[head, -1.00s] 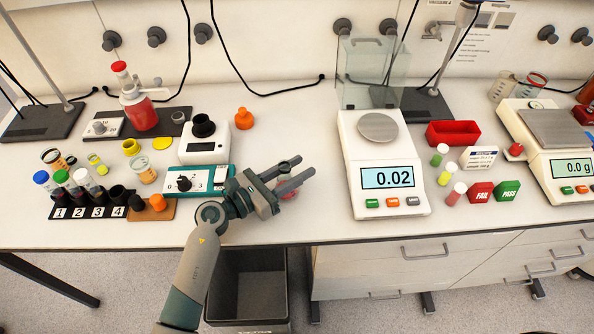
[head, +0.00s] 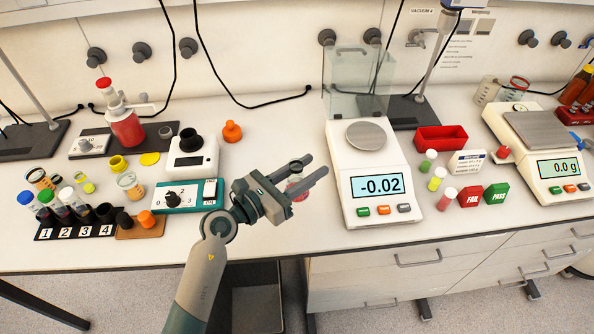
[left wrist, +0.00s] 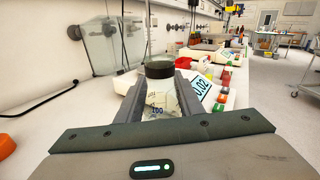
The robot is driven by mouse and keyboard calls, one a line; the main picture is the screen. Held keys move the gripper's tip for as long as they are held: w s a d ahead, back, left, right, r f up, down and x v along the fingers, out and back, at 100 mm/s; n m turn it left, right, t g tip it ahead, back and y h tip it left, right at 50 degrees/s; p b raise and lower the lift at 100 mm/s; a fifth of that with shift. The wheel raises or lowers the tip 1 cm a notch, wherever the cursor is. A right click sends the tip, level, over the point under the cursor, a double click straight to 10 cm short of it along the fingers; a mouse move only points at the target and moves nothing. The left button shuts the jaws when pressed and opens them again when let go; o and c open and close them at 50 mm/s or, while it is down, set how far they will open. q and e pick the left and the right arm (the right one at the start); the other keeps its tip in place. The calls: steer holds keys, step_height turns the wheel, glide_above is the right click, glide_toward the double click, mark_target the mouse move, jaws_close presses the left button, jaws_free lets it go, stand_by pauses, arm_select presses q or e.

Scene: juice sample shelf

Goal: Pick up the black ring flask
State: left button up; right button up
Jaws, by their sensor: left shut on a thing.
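The black ring flask (head: 296,184) is a small clear flask with a dark ring around its top and a reddish tint in the head view. My left gripper (head: 317,165) is shut on it in front of the white balance (head: 375,207), on its left side. In the left wrist view the flask (left wrist: 160,100) stands between my two fingers, black ring uppermost, with markings on its glass. The fingers hide part of its sides. I cannot tell how far its base is above the bench. My right gripper is not in view.
The balance reads -0.02, with an empty round pan (head: 366,135) and a clear shield (head: 357,80) behind. A teal device (head: 186,196) and a numbered vial rack (head: 77,227) are on the left. A red tray (head: 441,139) is on the right. The bench's back middle is clear.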

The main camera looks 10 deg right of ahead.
arm_select(q)
steer(key=s+d+r, duration=0.2)
steer(key=d+r, duration=0.1)
steer(key=d, duration=0.2)
steer(key=shift+d+r, duration=0.35)
steer(key=shift+d, duration=0.05)
steer(key=shift+s, duration=0.15)
steer(key=shift+r, duration=0.2)
stand_by(0.6)
step_height(320, 180, up, 5)
steer(key=p, duration=0.5)
steer(key=shift+f, duration=0.1)
